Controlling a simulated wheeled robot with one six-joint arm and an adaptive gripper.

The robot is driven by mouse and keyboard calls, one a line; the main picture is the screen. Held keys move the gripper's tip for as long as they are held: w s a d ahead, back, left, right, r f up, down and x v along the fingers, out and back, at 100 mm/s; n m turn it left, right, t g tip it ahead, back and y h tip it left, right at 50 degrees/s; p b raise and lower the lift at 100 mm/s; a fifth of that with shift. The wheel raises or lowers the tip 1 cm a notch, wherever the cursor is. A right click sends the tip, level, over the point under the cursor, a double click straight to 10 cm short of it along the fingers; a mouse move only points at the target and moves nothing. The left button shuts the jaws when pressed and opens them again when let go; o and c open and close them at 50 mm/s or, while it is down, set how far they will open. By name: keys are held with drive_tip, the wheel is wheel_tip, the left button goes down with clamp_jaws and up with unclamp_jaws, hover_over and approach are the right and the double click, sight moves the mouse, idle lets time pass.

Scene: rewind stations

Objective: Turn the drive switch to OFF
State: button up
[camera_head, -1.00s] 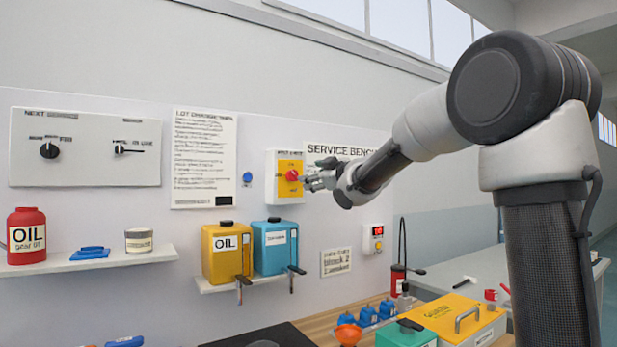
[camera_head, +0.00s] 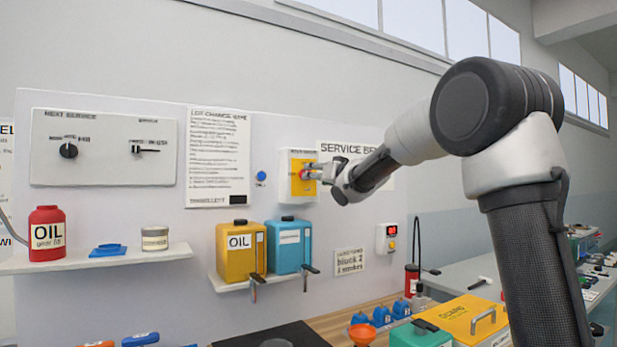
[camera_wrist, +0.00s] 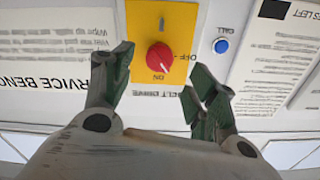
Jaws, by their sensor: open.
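The drive switch is a red rotary knob (camera_wrist: 160,57) on a yellow plate (camera_wrist: 178,20), shown upside down in the wrist view. ON is printed below the knob there and OFF to its right; a small pale mark on the knob lies on the ON side. In the head view the yellow-faced switch box (camera_head: 284,188) hangs on the wall panel. My gripper (camera_head: 314,171) is in front of it and partly covers the knob. In the wrist view my gripper (camera_wrist: 160,64) is open, one green-padded finger on each side of the knob. I cannot tell whether either finger touches it.
A blue call button (camera_head: 261,176) is beside the switch box. Yellow (camera_head: 234,262) and blue (camera_head: 284,262) cans stand on a small shelf below. A service panel (camera_head: 104,165) hangs at left. The wall around the switch is mostly flat.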

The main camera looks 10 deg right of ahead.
drive_tip(key=x, duration=0.6)
drive_tip(key=shift+w, duration=0.3)
drive_tip(key=shift+c, duration=0.5)
drive_tip(key=c, duration=0.9)
